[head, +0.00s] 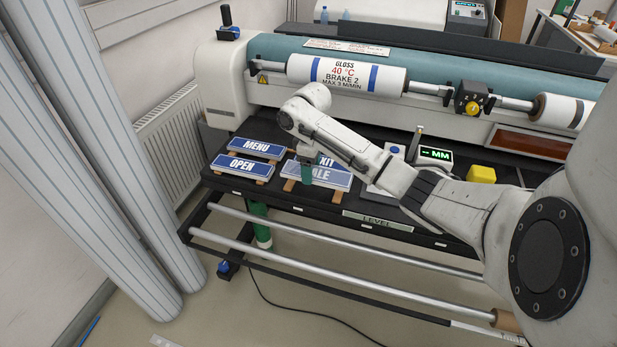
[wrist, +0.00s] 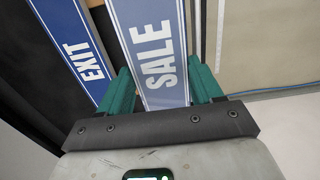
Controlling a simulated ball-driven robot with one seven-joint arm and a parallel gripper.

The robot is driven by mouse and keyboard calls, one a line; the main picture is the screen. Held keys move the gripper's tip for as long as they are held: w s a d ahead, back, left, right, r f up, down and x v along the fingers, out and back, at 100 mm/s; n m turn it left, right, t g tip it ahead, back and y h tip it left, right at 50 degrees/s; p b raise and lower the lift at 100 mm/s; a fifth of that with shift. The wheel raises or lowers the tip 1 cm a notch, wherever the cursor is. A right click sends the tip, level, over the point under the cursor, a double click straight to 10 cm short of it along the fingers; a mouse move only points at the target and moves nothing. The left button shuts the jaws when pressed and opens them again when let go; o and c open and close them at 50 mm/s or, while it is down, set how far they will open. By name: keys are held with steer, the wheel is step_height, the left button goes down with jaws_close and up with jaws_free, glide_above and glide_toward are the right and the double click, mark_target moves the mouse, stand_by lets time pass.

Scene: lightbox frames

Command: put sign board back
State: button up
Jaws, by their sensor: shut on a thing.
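The blue SALE sign board (head: 338,179) is at the front of the black table, by wooden strips. In the wrist view, the SALE board (wrist: 155,50) lies between the green fingers of my gripper (wrist: 163,88), which is shut on its near end. In the head view my gripper (head: 307,172) covers part of its lettering. I cannot tell whether the board touches its support. The EXIT board (head: 340,163) lies just behind it, partly hidden; it also shows at left in the wrist view (wrist: 72,45). The MENU board (head: 257,147) and OPEN board (head: 242,167) lie to the left on wooden strips.
Right of the boards are a grey device with a blue button (head: 394,150), a green-lit display (head: 435,154) and a yellow block (head: 481,174). A printed roller (head: 345,73) runs behind. Metal bars (head: 330,258) run below the table's front edge, labelled LEVEL (head: 378,221).

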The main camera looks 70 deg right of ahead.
mark_target(309, 187)
steer(key=shift+w+d+f, duration=0.35)
steer(key=shift+w+f, duration=0.25)
steer(key=shift+f, duration=0.1)
steer(key=shift+s+f+p, duration=0.1)
steer(key=shift+f+p, duration=0.3)
steer(key=shift+f, duration=1.1)
steer(key=shift+f, duration=0.1)
steer(key=o, duration=1.2)
